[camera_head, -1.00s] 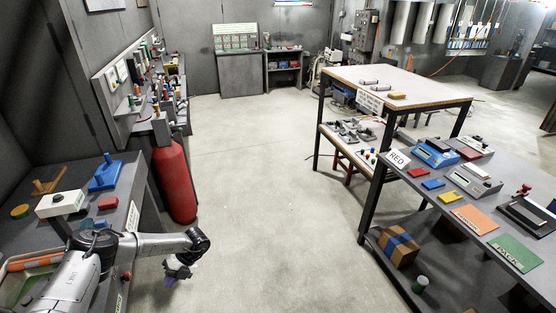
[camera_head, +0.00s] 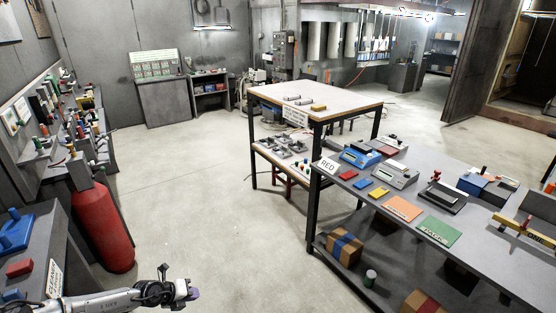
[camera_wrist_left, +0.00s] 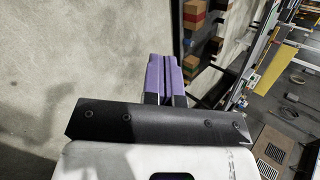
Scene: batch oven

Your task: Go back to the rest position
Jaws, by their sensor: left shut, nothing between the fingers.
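My left gripper (camera_head: 193,293) is at the bottom of the head view, its arm reaching in from the lower left over bare floor. In the left wrist view its two purple fingers (camera_wrist_left: 164,78) are pressed together with nothing between them. The gripper touches nothing and is apart from the benches on both sides. My right gripper is in neither view.
A grey bench (camera_head: 45,238) with red and blue blocks is at the lower left, beside a red cylinder (camera_head: 103,225). A long work table (camera_head: 385,238) with coloured mats stands at right, boxes on its lower shelf. The floor (camera_head: 205,190) between is clear.

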